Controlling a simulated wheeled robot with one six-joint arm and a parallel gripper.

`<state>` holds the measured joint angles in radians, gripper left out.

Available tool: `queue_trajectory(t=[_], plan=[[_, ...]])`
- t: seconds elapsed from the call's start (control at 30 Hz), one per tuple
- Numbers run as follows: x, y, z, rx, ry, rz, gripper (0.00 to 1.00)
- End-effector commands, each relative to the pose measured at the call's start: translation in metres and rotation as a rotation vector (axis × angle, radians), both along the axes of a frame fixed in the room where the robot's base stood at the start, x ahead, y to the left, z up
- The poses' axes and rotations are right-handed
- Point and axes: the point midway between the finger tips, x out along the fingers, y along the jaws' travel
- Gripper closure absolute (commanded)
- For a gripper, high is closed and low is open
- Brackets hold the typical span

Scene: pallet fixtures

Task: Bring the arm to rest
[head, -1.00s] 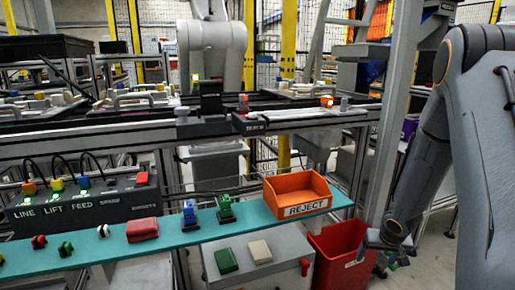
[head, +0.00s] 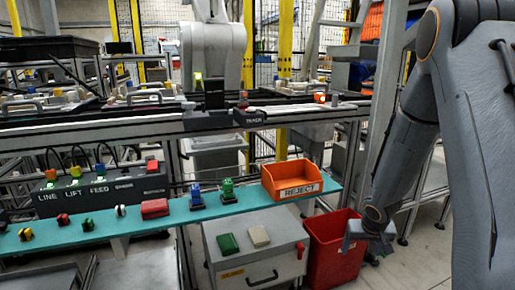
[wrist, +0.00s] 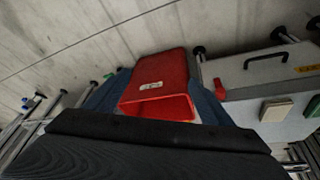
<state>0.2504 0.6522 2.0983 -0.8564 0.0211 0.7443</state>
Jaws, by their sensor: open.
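My arm hangs down at the right of the head view, and my gripper (head: 368,236) is at its lower end, in front of the red bin (head: 334,250). In the wrist view my gripper (wrist: 155,92) shows as two blue-grey fingers spread wide apart, with nothing between them. The red bin (wrist: 158,82) shows beyond and between the fingers, open and empty as far as I can see. I cannot tell how far the fingers are from the bin.
A teal shelf (head: 155,225) carries an orange REJECT tray (head: 292,180) and several small coloured parts. A grey cabinet (head: 258,270) with a green and a beige block on top stands below it. The conveyor (head: 290,115) runs behind.

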Motion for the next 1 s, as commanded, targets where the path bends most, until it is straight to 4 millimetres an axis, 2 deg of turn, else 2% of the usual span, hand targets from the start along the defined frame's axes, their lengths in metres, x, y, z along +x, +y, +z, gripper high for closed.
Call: queue_trajectory(t=[0.17, 0.27, 0.37, 0.5, 0.6, 0.7, 0.8, 1.0], plan=[[-0.008, 0.042, 0.031, -0.033, 0.018, 0.056, 0.24], [-0.019, 0.073, 0.051, -0.050, 0.038, 0.093, 0.24], [-0.040, 0.114, 0.076, -0.065, 0.068, 0.146, 0.24], [-0.088, 0.179, 0.111, -0.072, 0.125, 0.243, 0.24], [-0.131, 0.219, 0.132, -0.063, 0.174, 0.320, 0.24], [-0.172, 0.249, 0.145, -0.048, 0.218, 0.386, 0.24], [-0.204, 0.269, 0.154, -0.033, 0.253, 0.442, 0.24], [-0.253, 0.295, 0.167, -0.004, 0.305, 0.527, 0.24]])
